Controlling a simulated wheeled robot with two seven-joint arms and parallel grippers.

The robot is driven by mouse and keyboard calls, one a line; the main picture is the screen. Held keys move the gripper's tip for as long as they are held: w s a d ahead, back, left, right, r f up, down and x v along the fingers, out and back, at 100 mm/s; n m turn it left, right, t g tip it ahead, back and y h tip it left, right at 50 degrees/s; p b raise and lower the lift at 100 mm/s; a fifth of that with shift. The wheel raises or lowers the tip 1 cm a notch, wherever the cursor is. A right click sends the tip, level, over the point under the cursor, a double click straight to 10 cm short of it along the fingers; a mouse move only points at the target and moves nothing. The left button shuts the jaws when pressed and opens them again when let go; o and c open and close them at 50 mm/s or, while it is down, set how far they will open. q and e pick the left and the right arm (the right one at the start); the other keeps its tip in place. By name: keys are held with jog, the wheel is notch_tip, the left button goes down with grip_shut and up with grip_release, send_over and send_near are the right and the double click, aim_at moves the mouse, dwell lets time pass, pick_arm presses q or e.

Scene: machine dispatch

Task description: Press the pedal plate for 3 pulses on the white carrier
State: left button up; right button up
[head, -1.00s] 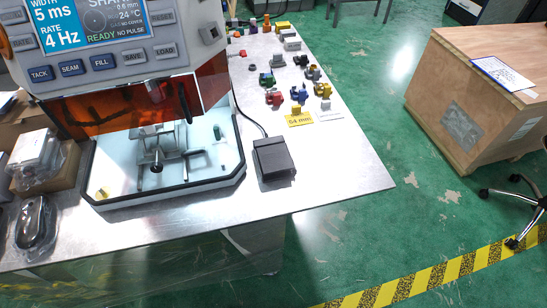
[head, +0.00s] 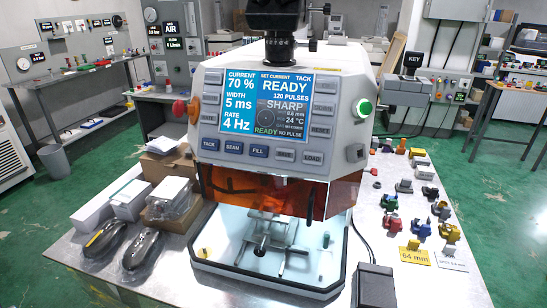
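The pedal plate (head: 375,284) is a dark grey block on the metal table, right of the machine, cut off by the bottom edge of the head view. The machine (head: 270,110) has a lit screen (head: 268,100) reading 70 %, 5 ms, 4 Hz, TACK, READY, 120 pulses, SHARP and NO PULSE. Inside its bright chamber stands a grey metal fixture (head: 262,243), partly behind an orange shield (head: 270,190). I cannot tell which piece is the white carrier. Neither gripper is in view.
Several coloured small parts stand right of the machine, beside a yellow 64 mm card (head: 414,256) and a whitish card (head: 450,260). Two dark mouse-shaped items (head: 106,238) and boxes (head: 165,200) lie at the left.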

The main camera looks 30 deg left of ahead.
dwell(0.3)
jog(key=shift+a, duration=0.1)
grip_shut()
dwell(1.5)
